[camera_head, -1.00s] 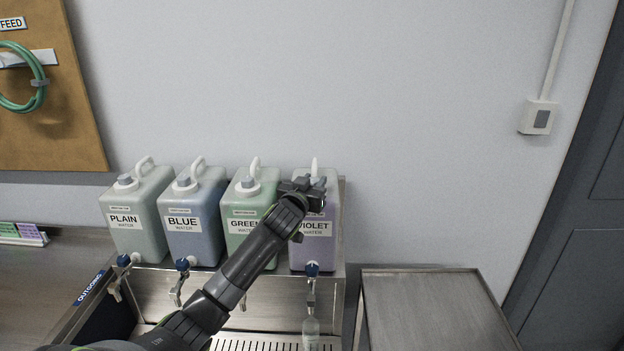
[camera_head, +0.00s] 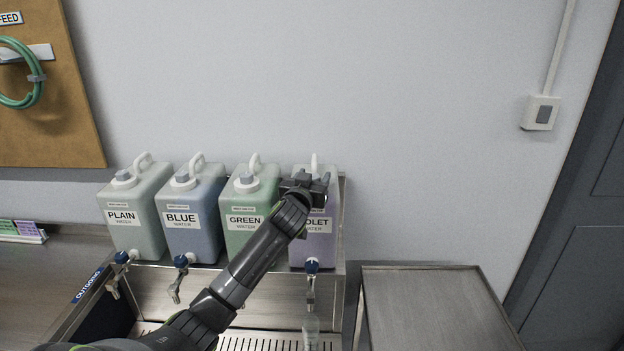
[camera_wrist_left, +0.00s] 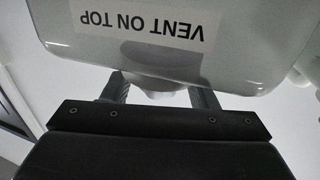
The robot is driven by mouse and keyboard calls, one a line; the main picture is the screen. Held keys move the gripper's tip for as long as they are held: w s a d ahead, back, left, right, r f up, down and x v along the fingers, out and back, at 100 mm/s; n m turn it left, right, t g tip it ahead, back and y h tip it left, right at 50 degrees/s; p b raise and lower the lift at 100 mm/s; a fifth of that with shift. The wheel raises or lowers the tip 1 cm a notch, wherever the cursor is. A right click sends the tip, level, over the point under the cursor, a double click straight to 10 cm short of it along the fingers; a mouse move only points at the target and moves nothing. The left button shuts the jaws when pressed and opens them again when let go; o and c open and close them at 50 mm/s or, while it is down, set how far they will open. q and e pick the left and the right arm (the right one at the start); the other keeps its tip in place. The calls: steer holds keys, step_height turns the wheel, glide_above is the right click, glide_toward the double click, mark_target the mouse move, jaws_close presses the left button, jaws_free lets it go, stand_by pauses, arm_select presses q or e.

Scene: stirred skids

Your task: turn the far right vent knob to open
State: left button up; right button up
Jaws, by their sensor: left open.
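The far right tank (camera_head: 318,247) is violet-tinted and labelled VIOLET WATER, with a white handle (camera_head: 314,163) on top. My left gripper (camera_head: 305,183) is over its upper front and hides the vent knob in the head view. In the left wrist view the tank (camera_wrist_left: 250,55) shows a "VENT ON TOP" label upside down. My left gripper (camera_wrist_left: 160,95) is open there, its two fingers apart on either side of a pale rounded part (camera_wrist_left: 155,84). I cannot tell whether the fingers touch it. My right gripper is not in view.
The green (camera_head: 245,237), blue (camera_head: 190,240) and plain (camera_head: 138,232) tanks stand in a row to the left. Blue-topped taps (camera_head: 312,267) hang at their fronts. A clear bottle (camera_head: 311,330) is below the violet tap. A bare metal table (camera_head: 430,310) stands at right.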

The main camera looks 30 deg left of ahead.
arm_select(q)
steer(key=shift+s+d+f+b, duration=0.1)
steer(key=shift+s+d+b, duration=0.15)
steer(key=shift+s, duration=0.45)
steer(key=b+v, duration=0.4)
steer(key=v, duration=1.2)
